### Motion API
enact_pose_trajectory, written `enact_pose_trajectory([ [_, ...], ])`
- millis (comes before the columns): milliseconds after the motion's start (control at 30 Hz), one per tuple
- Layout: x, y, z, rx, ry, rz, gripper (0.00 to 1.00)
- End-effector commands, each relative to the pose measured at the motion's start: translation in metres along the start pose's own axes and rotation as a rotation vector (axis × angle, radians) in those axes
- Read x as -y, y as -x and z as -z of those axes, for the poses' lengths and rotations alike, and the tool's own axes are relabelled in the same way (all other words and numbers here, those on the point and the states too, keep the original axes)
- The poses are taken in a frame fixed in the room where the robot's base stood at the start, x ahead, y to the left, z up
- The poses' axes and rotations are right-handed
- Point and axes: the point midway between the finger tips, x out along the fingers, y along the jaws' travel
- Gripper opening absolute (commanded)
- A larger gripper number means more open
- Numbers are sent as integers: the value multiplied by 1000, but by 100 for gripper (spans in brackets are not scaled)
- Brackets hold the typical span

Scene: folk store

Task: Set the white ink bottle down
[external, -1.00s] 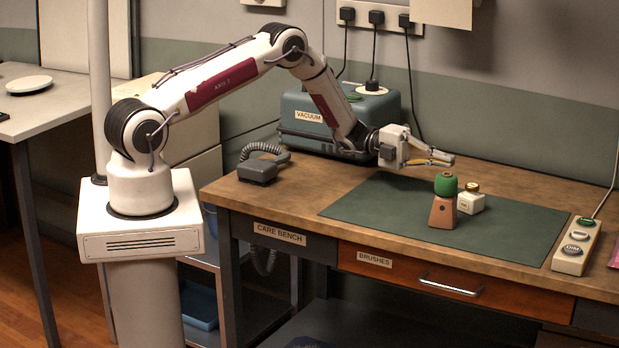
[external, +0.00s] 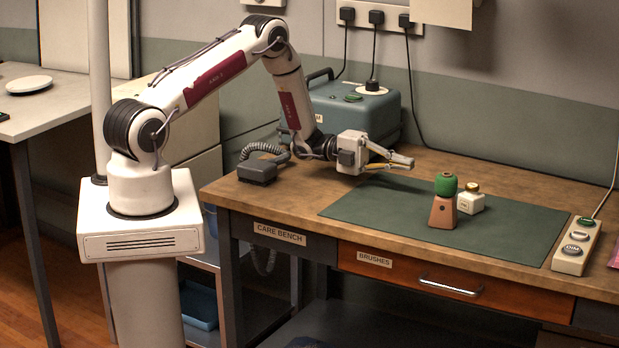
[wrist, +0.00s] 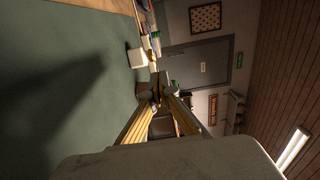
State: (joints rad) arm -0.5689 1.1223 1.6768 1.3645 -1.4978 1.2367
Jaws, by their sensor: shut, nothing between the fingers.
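The white ink bottle (external: 470,203), a squat block with a gold cap, stands upright on the green mat (external: 370,203). It is just behind and right of a terracotta block with a green top (external: 443,211), which partly hides it in the external view. In the wrist view, a white bottle (wrist: 137,59) stands near the mat's edge, past the fingertips. My gripper (external: 408,161) is shut and empty. It hovers low over the mat's back left part, left of the bottle and clear of it.
A teal vacuum box (external: 365,112) stands at the back of the bench, behind my wrist. A grey hose nozzle (external: 257,171) lies at the left. A white switch strip (external: 576,246) lies at the right edge. The mat's front left and right parts are clear.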

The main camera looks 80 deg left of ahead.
Motion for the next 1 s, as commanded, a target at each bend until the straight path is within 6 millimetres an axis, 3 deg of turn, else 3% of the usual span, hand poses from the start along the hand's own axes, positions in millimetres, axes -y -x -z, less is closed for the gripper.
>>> enact_pose_trajectory([
  [233,-21,0,0,0,1,0,0],
  [733,-23,-1,0,0,0,0,0],
  [1000,-23,-16,0,-2,1,0,0],
])
